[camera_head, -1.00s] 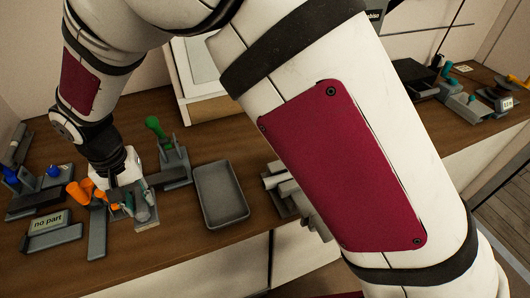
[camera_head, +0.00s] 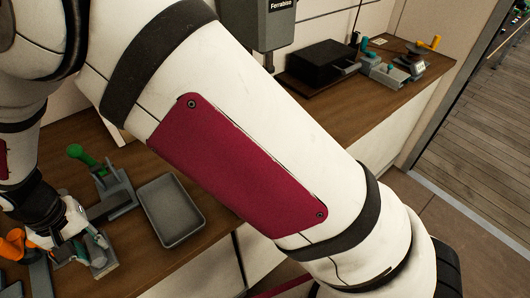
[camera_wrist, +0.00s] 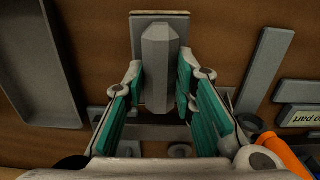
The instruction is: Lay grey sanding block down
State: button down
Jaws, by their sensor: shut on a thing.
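The grey sanding block (camera_wrist: 158,65) has a faceted grip on a flat plate with a pale edge. In the wrist view it stands upper middle, between the teal pads of my gripper (camera_wrist: 158,82), which is shut on its grip. In the head view my gripper (camera_head: 84,240) is at lower left, low over the wooden bench, with the block (camera_head: 103,260) at its fingertips. I cannot tell whether the block's underside touches the bench.
An empty grey tray (camera_head: 184,238) lies right of my gripper. A grey clamp-like fixture with a green knob (camera_head: 76,152) stands behind. An orange handle (camera_wrist: 282,152) and a label stand (camera_wrist: 304,118) are close by. A black box (camera_head: 321,62) is on the far bench.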

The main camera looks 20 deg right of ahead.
jog(key=shift+f, duration=1.8)
jog(key=c, duration=1.2)
grip_release()
jog(key=shift+c, duration=0.2)
notch_tip(320, 180, up, 12)
